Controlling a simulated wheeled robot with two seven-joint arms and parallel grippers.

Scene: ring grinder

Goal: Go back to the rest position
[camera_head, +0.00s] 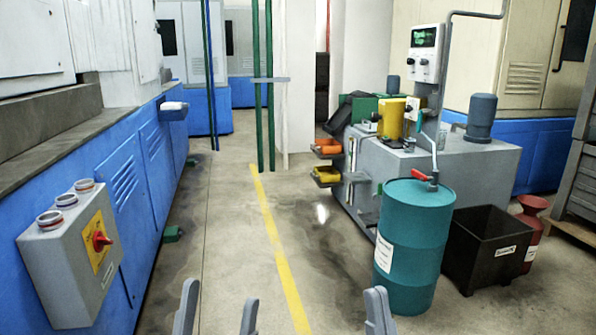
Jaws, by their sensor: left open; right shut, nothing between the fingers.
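My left gripper (217,312) shows at the bottom edge, left of the middle. Its two grey fingers stand apart with bare floor between them, so it is open and empty. My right gripper (378,311) shows at the bottom edge, right of the middle. Its fingers are together and hold nothing. Both grippers are apart from everything around them in the picture. The arms behind them are out of view.
A blue machine (130,190) with a grey control box (60,262) and red switch lines the left. A teal drum (415,250), a black bin (487,262) and a grey tank unit (470,165) stand right. Floor along the yellow line (272,235) is clear.

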